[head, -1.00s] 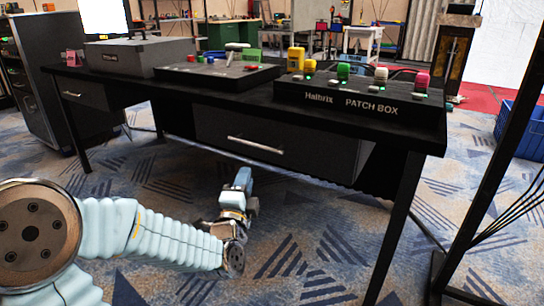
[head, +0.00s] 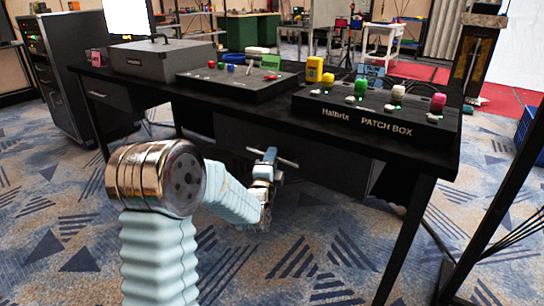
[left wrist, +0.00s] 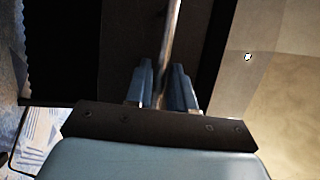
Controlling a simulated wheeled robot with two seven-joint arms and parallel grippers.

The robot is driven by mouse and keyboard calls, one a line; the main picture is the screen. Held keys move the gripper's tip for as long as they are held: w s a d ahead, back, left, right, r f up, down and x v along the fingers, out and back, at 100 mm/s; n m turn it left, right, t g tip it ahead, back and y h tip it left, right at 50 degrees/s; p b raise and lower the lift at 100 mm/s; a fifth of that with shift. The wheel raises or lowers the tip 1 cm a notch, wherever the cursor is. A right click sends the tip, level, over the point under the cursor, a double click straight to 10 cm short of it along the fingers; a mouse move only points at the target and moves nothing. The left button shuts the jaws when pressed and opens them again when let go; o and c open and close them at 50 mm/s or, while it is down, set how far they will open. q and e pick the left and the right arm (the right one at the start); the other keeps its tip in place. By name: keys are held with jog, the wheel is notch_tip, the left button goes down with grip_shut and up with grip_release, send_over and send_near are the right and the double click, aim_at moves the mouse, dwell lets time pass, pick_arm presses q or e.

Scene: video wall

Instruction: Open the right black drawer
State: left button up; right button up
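The right black drawer (head: 335,168) is under the right part of the black desk, and its front looks closed. Its silver bar handle (head: 286,162) runs along the drawer front. My left gripper (head: 268,158) is at this handle, reaching in from below and in front. In the left wrist view the handle bar (left wrist: 172,35) passes between the two blue fingers (left wrist: 162,82). The fingers look open, with a small gap on the left side of the bar. The right gripper is not in view.
The black desk (head: 240,98) carries a patch box (head: 372,126) with coloured knobs, a control panel (head: 228,80) and a grey case (head: 150,62). A desk leg (head: 408,235) stands right of the drawer, and a dark stand with cables further right. Carpet in front is clear.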

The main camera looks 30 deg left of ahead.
pick_arm(q)
jog(key=shift+w+a+r, duration=0.1)
jog(key=shift+w, duration=0.3)
grip_shut()
